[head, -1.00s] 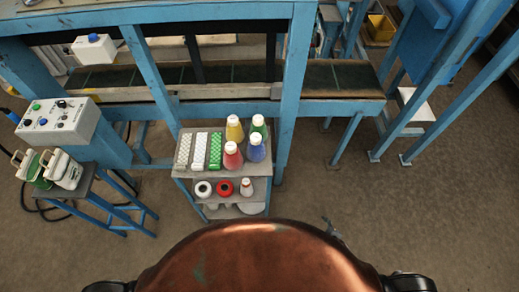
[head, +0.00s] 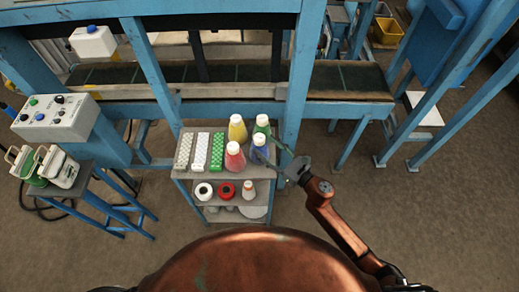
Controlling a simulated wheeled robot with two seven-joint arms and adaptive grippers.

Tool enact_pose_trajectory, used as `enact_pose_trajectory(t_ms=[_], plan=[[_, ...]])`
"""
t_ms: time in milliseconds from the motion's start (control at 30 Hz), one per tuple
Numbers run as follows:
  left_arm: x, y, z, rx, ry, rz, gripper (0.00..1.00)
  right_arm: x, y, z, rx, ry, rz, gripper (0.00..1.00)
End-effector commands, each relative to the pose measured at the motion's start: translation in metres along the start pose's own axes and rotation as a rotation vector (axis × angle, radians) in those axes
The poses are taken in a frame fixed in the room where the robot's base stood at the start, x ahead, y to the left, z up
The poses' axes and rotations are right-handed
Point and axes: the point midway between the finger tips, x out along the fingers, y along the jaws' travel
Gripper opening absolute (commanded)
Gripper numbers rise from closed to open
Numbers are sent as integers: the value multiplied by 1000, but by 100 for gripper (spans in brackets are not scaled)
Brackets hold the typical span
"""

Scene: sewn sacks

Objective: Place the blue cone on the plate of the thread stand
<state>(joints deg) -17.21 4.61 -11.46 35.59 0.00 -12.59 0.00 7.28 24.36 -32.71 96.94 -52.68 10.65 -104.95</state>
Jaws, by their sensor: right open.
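The blue cone (head: 259,154) stands upright on the top shelf of a small grey shelf stand (head: 181,174), at its right front corner. It has a white top. My right gripper (head: 269,153) is at the right of the blue cone with its jaws open. Its dark fingers point left toward the cone and overlap it in the picture, so I cannot tell whether they touch it. A pale round plate (head: 254,212) shows low on the stand, partly hidden; I cannot tell whether it is the thread stand's plate. My left gripper is not in view.
A red cone (head: 234,158), a yellow cone (head: 237,130) and a green cone (head: 262,126) stand close around the blue one. A blue frame post (head: 298,90) rises just behind.

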Motion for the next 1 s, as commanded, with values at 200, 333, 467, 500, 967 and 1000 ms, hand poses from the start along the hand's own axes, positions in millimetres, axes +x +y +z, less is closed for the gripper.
enact_pose_trajectory(t_ms=[200, 333, 467, 500, 967, 1000], plan=[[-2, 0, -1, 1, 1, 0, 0, 31, -5, -3, 3, -1, 0, 53], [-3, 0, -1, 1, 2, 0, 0, 45, -5, -4, 4, 0, 0, 53], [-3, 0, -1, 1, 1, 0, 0, 50, -5, -4, 4, 0, -1, 53], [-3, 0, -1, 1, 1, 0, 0, 49, -5, -4, 4, 1, -1, 53], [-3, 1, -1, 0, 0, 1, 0, 49, -6, -4, 5, 1, -1, 31], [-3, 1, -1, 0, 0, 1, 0, 49, -6, -4, 5, 1, -1, 28]])
